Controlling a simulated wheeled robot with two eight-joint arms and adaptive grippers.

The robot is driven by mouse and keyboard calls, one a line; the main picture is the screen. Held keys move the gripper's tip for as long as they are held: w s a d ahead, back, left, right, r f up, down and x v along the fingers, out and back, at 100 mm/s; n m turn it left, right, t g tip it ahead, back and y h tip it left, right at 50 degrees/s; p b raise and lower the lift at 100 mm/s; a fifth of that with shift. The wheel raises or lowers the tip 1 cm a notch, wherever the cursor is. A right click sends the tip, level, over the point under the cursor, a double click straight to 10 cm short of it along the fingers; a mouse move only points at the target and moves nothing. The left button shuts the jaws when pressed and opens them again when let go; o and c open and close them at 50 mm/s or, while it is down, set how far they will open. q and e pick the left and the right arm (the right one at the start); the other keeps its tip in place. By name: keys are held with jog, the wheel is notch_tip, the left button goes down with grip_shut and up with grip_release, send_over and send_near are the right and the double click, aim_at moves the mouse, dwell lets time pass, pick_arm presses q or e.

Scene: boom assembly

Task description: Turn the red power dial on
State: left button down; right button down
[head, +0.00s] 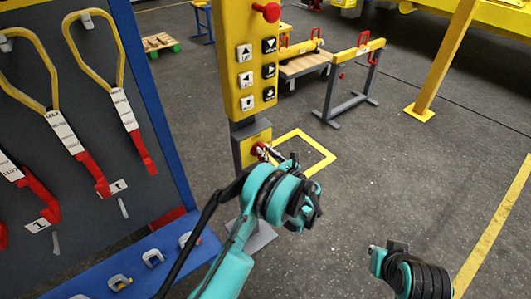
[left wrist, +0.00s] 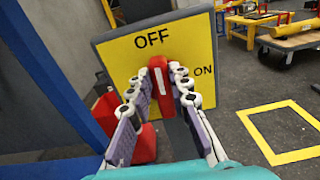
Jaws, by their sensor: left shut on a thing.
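The red power dial (left wrist: 158,77) is on a yellow plate (left wrist: 118,58) marked OFF at the top and ON at the right. Its handle stands about upright, its top end toward OFF. My left gripper (left wrist: 160,90) has one finger on each side of the handle and is shut on it. In the head view my left gripper (head: 268,152) reaches the yellow box (head: 252,146) low on the control post, and the dial is mostly hidden there. My right gripper (head: 376,250) is at the lower right, apart from everything; its fingers are not clear.
Above the dial is a yellow button panel (head: 240,50) with a red knob (head: 267,11). A blue-framed board (head: 150,90) with hanging slings stands close on the left. A yellow floor square (head: 320,168) and a grey stand (head: 350,80) lie beyond.

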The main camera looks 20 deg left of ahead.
pick_arm(q)
jog(key=shift+w+d+f+m+b, duration=0.35)
jog(key=shift+m+b, duration=0.25)
jog(key=shift+m, duration=2.25)
jog(key=shift+w+d+f+m+b, duration=0.15)
jog(key=shift+w+f+m+b, duration=0.3)
jog(key=shift+m, duration=2.45)
jog(key=shift+w+d+f+m+b, duration=0.15)
jog(key=shift+d+f+m+b, duration=0.45)
jog(key=shift+m, duration=2.25)
jog(key=shift+a+r, duration=0.15)
jog(key=shift+a, duration=0.2)
jog(key=c, duration=1.4)
grip_release()
jog(key=shift+d, duration=0.1)
